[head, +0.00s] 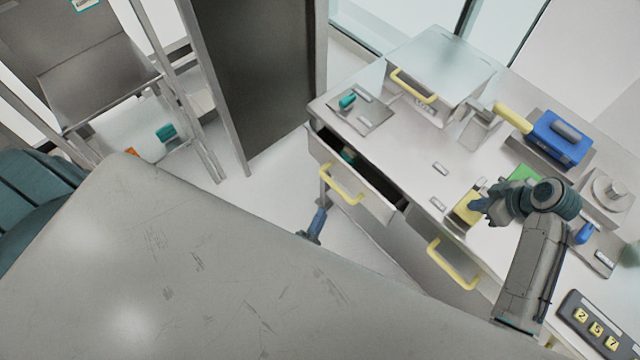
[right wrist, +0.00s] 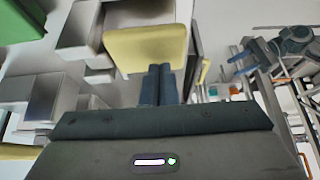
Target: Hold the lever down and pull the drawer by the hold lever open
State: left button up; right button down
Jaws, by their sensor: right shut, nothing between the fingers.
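A yellow lever paddle (head: 468,207) stands at the front of the counter. My right gripper (head: 484,208) is at this paddle, shut and empty. In the right wrist view its shut fingers (right wrist: 159,84) are right by the yellow paddle (right wrist: 145,48); I cannot tell whether they touch. The left drawer (head: 376,202) stands partly open, with a yellow handle (head: 341,183) on its front. Another yellow handle (head: 453,266) is on the front further right. My left gripper (head: 317,222) is low, below the open drawer and apart from its handle; its finger gap is unclear.
A second yellow-handled lever (head: 512,118), a blue box (head: 561,138), a green block (head: 525,174) and a lidded metal bin (head: 440,70) are on the counter. A keypad (head: 592,325) is at its right front. A large grey surface (head: 180,270) fills the lower left.

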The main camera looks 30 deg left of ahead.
jog(key=shift+r+p, duration=0.35)
jog(key=shift+r, duration=1.7)
jog(key=b+v, duration=0.3)
jog(key=v, duration=0.7)
jog(key=shift+r+b, duration=0.35)
jog(key=shift+r, duration=0.05)
jog(key=shift+s+d, duration=0.1)
jog(key=shift+d, duration=0.05)
